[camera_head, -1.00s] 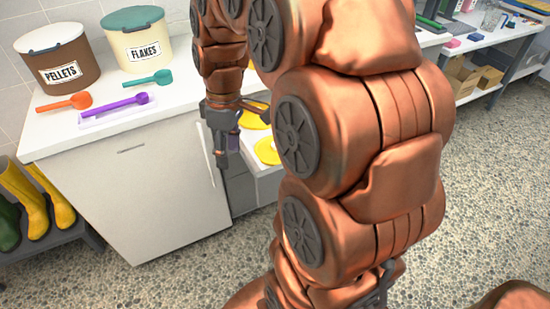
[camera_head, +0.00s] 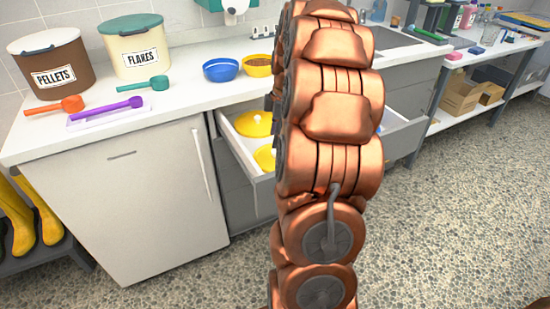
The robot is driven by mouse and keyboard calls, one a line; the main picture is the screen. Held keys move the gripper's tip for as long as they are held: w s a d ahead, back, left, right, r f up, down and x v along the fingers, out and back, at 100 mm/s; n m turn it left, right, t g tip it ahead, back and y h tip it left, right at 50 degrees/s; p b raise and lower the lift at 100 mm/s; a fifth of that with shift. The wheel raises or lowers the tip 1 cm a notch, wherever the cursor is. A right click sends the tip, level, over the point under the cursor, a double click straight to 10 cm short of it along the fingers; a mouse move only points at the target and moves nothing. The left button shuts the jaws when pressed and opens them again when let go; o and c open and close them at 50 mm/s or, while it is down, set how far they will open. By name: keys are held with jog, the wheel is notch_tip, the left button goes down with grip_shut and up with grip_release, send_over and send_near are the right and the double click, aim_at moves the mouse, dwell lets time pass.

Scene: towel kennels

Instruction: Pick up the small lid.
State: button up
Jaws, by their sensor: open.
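Two yellow lids lie in the open white drawer (camera_head: 236,143) under the counter. One yellow lid (camera_head: 253,123) is toward the back left and shows a raised knob. Another yellow lid (camera_head: 264,157) is nearer the drawer front and partly hidden by my copper arm. I cannot tell which of them is the smaller. My gripper is hidden behind my arm, so its place relative to the lids does not show.
A blue bowl (camera_head: 220,69) and a yellow bowl (camera_head: 257,65) stand on the counter (camera_head: 190,95). The pellets bin (camera_head: 52,65), flakes bin (camera_head: 136,48) and several scoops are at left. A sink (camera_head: 396,43) is at right. The speckled floor in front is clear.

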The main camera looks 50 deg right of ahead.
aim_at(275, 150)
jog(key=shift+w+a+f, duration=0.1)
jog(key=shift+f, duration=2.65)
grip_shut()
